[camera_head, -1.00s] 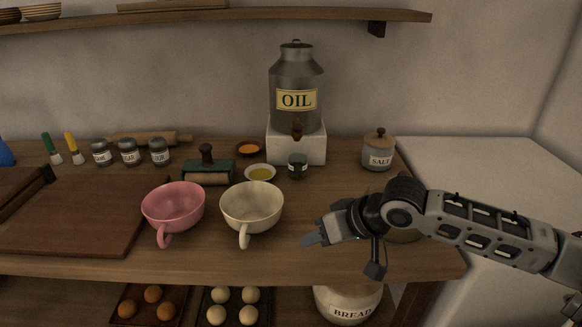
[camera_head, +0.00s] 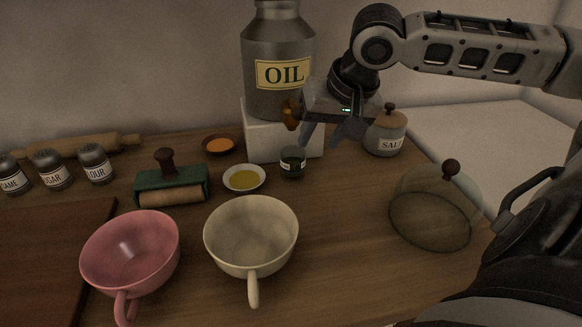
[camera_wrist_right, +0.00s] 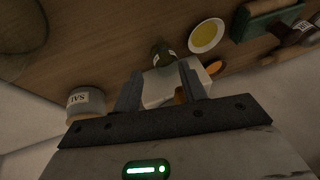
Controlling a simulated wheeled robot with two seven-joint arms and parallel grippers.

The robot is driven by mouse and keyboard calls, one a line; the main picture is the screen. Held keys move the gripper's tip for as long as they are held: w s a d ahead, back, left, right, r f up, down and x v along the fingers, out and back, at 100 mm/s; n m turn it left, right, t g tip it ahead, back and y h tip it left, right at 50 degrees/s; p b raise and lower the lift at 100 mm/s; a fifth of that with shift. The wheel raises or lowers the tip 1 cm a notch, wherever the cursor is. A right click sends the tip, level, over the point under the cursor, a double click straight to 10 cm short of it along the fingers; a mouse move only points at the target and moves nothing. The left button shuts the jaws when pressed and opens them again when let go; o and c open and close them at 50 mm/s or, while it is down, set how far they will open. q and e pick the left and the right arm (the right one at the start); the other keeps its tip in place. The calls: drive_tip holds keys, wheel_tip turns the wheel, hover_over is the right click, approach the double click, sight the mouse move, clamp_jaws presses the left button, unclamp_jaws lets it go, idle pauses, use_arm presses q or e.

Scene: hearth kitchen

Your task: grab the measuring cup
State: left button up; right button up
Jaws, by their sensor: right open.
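A small dark green cup (camera_head: 293,162) with a pale label stands at the foot of the oil dispenser, below its tap; it is probably the measuring cup. It also shows in the right wrist view (camera_wrist_right: 163,54), ahead of the fingertips. My right gripper (camera_head: 328,136) is open and empty. It points down, above and slightly right of the small cup, apart from it. In the right wrist view its two fingers (camera_wrist_right: 160,82) stand apart, with the white block between them. My left gripper is not in view.
The oil dispenser (camera_head: 278,60) on its white block (camera_head: 262,137) is close behind the gripper. A salt jar (camera_head: 385,136) stands right, a yellow-filled dish (camera_head: 244,178) left. Pink (camera_head: 133,250) and cream (camera_head: 250,235) cups and a glass dome (camera_head: 432,215) are nearer.

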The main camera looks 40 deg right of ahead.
sight(300, 170)
drive_tip(key=shift+w+b+x, duration=0.2)
drive_tip(key=shift+b+x, duration=1.4)
drive_tip(key=shift+x, duration=4.4)
drive_tip(key=shift+r, duration=0.1)
clamp_jaws()
